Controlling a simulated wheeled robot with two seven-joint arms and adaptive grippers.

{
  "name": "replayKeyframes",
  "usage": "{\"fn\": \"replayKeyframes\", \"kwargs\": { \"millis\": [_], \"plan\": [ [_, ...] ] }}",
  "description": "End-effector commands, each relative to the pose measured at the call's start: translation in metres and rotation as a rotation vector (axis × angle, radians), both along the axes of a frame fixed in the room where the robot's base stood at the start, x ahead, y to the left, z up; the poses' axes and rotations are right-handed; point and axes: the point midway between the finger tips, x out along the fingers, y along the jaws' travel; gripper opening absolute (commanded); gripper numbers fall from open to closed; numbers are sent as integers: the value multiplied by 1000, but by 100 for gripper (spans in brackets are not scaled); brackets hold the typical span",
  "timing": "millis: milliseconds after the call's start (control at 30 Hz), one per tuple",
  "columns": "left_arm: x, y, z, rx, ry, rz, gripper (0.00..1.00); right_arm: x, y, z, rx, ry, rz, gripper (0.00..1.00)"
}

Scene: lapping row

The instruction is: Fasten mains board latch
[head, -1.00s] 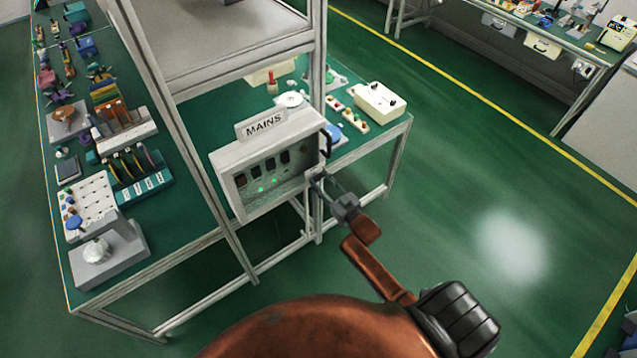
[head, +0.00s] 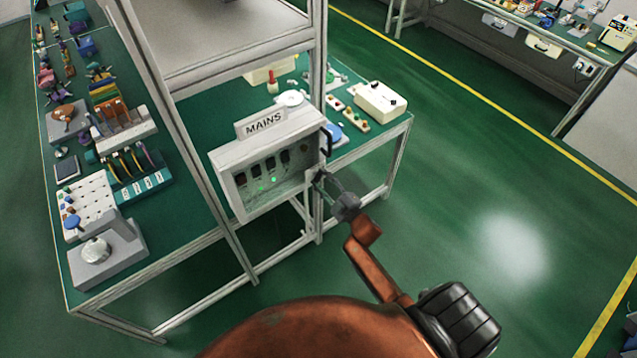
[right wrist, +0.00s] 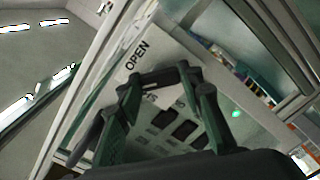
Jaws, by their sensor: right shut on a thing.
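The mains board (head: 235,160) is a pale box with a MAINS sign (head: 265,124) on top, fixed to the bench frame. Its front has dark switch windows and green lights. My right gripper (head: 321,181) is at the lower right side of the box, shut on a small part there, which I take to be the latch. In the right wrist view the gripper's fingers (right wrist: 163,82) close in front of the box's side, below the printed word OPEN (right wrist: 137,54). The fingers mostly hide the latch, so its exact position is unclear. My left gripper is not in view.
A black handle (head: 327,141) stands out from the box's right side, just above my gripper. A cream box (head: 380,101) sits on the green bench behind. Frame posts stand left of and behind the board. The floor to the right is clear.

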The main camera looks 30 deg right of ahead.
Motion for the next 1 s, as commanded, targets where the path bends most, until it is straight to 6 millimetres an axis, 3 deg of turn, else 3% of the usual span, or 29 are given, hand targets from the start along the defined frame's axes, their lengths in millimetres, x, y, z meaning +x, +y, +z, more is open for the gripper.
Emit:
{"fn": "replayKeyframes", "kwargs": {
  "millis": [500, 1000],
  "plan": [
    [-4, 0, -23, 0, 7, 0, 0, 0, 2, -2, -454, -36, 3, 10],
    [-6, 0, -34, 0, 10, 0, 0, 0, 2, -1, -654, -52, 3, 10]
  ]
}}
